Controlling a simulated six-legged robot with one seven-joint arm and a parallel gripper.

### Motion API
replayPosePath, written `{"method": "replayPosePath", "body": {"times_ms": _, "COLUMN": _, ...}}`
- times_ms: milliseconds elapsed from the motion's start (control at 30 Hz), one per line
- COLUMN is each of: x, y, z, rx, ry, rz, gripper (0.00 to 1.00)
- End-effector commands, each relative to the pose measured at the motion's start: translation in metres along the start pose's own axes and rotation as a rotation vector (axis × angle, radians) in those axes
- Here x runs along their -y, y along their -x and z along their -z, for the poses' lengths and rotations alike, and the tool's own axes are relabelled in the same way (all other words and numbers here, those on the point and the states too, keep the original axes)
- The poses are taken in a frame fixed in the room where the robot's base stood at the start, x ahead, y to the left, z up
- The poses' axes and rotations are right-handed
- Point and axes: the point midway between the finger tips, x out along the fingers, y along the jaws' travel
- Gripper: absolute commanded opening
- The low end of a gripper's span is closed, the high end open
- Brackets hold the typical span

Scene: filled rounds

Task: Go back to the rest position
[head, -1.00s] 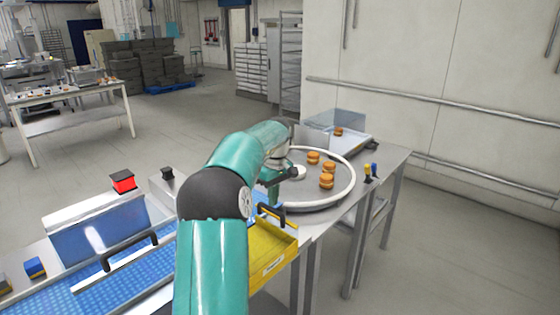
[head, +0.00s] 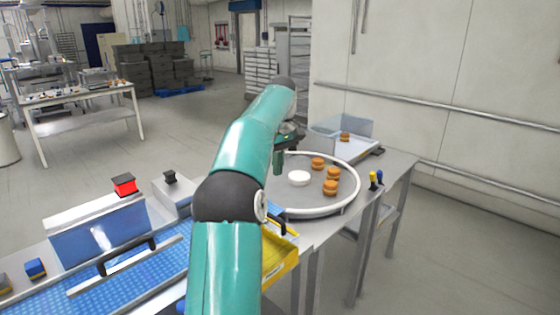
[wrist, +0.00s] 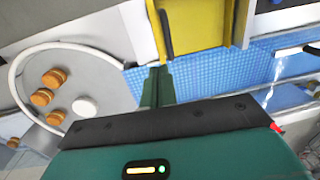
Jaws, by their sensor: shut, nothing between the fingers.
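My gripper (wrist: 158,86) shows in the wrist view with its green fingers together and nothing between them. In the head view my gripper (head: 278,162) hangs from my raised teal arm, over the near left part of the round table. The round table (head: 352,193) has a pale raised rim and a grey top. A white disc (head: 299,178) lies on it, apart from my fingers. Several orange-brown filled rounds (head: 331,187) lie to its right; they also show in the wrist view (wrist: 42,97).
A blue belt (head: 130,285) with a black handle runs at the lower left. A yellow tray (head: 283,262) sits between belt and round table, partly behind my arm. A clear-walled chute (head: 345,127) holds one round at the back. A red button (head: 124,184) stands at left.

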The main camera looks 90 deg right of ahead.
Motion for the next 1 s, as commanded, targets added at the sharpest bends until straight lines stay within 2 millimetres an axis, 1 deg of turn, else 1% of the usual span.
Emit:
{"method": "replayPosePath", "body": {"times_ms": 100, "x": -0.003, "y": 0.009, "z": 0.0, "rx": 0.0, "ry": -0.001, "rz": 0.0, "gripper": 0.0}}
{"method": "replayPosePath", "body": {"times_ms": 200, "x": -0.003, "y": 0.013, "z": -0.001, "rx": 0.001, "ry": 0.0, "rz": 0.001, "gripper": 0.0}}
{"method": "replayPosePath", "body": {"times_ms": 500, "x": -0.004, "y": 0.015, "z": -0.001, "rx": 0.0, "ry": 0.0, "rz": 0.001, "gripper": 0.0}}
{"method": "replayPosePath", "body": {"times_ms": 567, "x": 0.001, "y": 0.016, "z": 0.003, "rx": -0.003, "ry": 0.004, "rz": 0.0, "gripper": 0.0}}
{"method": "replayPosePath", "body": {"times_ms": 633, "x": 0.015, "y": 0.02, "z": 0.012, "rx": -0.012, "ry": 0.013, "rz": -0.005, "gripper": 0.0}}
{"method": "replayPosePath", "body": {"times_ms": 667, "x": 0.024, "y": 0.021, "z": 0.019, "rx": -0.017, "ry": 0.019, "rz": -0.008, "gripper": 0.0}}
{"method": "replayPosePath", "body": {"times_ms": 767, "x": 0.071, "y": 0.029, "z": 0.045, "rx": -0.046, "ry": 0.048, "rz": -0.019, "gripper": 0.0}}
{"method": "replayPosePath", "body": {"times_ms": 800, "x": 0.096, "y": 0.032, "z": 0.057, "rx": -0.06, "ry": 0.063, "rz": -0.024, "gripper": 0.0}}
{"method": "replayPosePath", "body": {"times_ms": 867, "x": 0.135, "y": 0.035, "z": 0.072, "rx": -0.079, "ry": 0.085, "rz": -0.029, "gripper": 0.0}}
{"method": "replayPosePath", "body": {"times_ms": 900, "x": 0.162, "y": 0.036, "z": 0.08, "rx": -0.093, "ry": 0.101, "rz": -0.032, "gripper": 0.0}}
{"method": "replayPosePath", "body": {"times_ms": 967, "x": 0.203, "y": 0.036, "z": 0.089, "rx": -0.113, "ry": 0.127, "rz": -0.035, "gripper": 0.0}}
{"method": "replayPosePath", "body": {"times_ms": 1000, "x": 0.23, "y": 0.036, "z": 0.093, "rx": -0.126, "ry": 0.146, "rz": -0.036, "gripper": 0.0}}
